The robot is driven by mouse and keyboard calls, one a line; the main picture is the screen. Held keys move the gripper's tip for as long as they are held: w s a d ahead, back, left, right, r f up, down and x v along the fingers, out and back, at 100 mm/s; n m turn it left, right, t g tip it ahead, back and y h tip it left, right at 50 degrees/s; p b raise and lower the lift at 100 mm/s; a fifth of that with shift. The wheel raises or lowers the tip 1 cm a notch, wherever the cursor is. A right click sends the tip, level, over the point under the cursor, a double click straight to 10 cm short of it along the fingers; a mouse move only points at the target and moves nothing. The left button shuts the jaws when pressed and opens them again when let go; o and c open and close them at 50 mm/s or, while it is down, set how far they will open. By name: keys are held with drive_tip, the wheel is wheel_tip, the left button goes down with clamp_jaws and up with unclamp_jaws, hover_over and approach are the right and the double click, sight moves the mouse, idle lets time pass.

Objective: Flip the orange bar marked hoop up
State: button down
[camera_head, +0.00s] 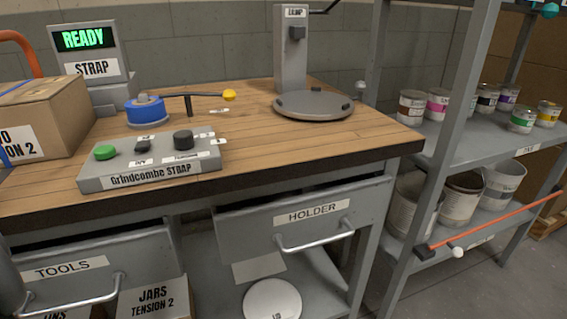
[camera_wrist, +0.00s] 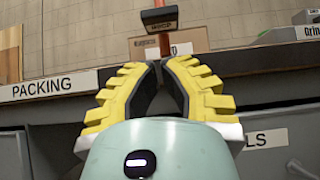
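An orange bar (camera_head: 497,221) runs along the front of the metal rack at the right of the head view. It slopes from a dark bracket at its lower left end up towards the right edge of the picture. A small white knob (camera_head: 457,252) sits just below the bar near that bracket. I cannot read a hoop marking on it. My gripper (camera_wrist: 162,66) has yellow ribbed fingers, and its tips look closed together with nothing between them. The head view does not show my gripper.
The rack's shelf (camera_head: 475,145) holds small paint cans, with larger tins below. A PACKING label (camera_wrist: 48,86) is in the wrist view.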

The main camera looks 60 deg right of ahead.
drive_tip(key=x, duration=0.9)
drive_tip(key=shift+w+d+r, duration=0.15)
drive_tip(key=shift+d+r, duration=0.1)
drive_tip(key=shift+r, duration=0.05)
drive_tip(key=shift+r, duration=0.1)
